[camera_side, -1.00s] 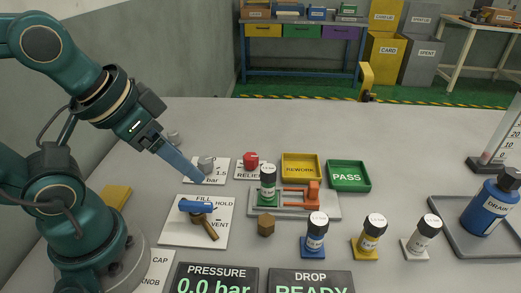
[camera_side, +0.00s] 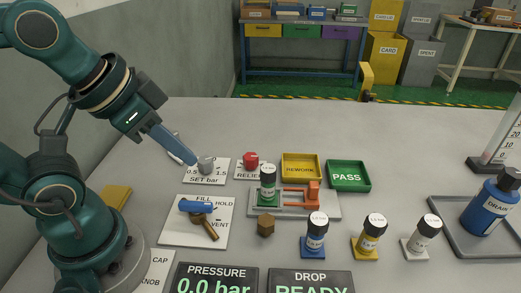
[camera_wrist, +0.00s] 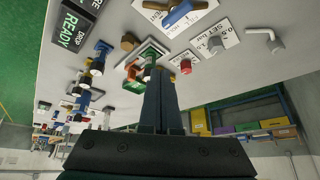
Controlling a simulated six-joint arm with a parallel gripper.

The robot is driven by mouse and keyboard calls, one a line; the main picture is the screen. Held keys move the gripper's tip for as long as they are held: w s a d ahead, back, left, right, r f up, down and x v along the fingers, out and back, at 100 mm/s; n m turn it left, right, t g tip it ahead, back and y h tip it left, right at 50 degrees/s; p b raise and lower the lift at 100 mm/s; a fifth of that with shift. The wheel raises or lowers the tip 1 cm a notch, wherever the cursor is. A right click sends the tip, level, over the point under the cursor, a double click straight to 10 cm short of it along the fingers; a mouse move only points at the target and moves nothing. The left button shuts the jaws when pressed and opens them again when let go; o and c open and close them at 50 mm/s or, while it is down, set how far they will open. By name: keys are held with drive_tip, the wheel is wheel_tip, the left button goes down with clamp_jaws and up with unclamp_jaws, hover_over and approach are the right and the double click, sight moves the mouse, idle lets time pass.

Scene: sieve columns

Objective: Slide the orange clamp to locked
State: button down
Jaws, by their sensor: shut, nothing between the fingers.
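The orange clamp (camera_side: 313,192) sits on the right part of a light grey fixture plate (camera_side: 330,212), its arms reaching left toward a column. Whether the clamp arms touch the column I cannot tell. My gripper (camera_side: 192,160) is shut and empty, above the table near the grey set knob (camera_side: 206,164), well left of the clamp. In the wrist view my blue fingers (camera_wrist: 161,75) are together and partly cover the fixture area.
A red relief knob (camera_side: 250,160), yellow REWORK tray (camera_side: 301,154) and green PASS tray (camera_side: 348,162) stand behind. Capped columns (camera_side: 315,235) stand in front.

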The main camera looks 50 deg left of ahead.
drive_tip(key=w+d+r+m+h, duration=0.1)
drive_tip(key=w+d+r+m, duration=0.2)
drive_tip(key=w, duration=0.4)
drive_tip(key=w+d+r+m+h, duration=0.1)
drive_tip(key=w+d+r+m, duration=0.15)
drive_tip(key=w+r, duration=0.35)
drive_tip(key=w+d+f+m+g, duration=0.2)
drive_tip(key=w+d+f, duration=0.3)
drive_tip(key=w+f, duration=0.5)
drive_tip(key=shift+d+f+g, duration=0.2)
drive_tip(key=shift+f+g, duration=0.5)
drive_tip(key=shift+f, duration=0.2)
drive_tip(key=shift+m, duration=0.25)
drive_tip(key=x, duration=1)
drive_tip(key=shift+d, duration=0.2)
drive_tip(key=shift+s+a+r, duration=0.1)
drive_tip(key=shift+s+a, duration=0.25)
drive_tip(key=shift+a, duration=0.1)
drive_tip(key=shift+s+a, duration=0.95)
drive_tip(key=shift+s, duration=0.05)
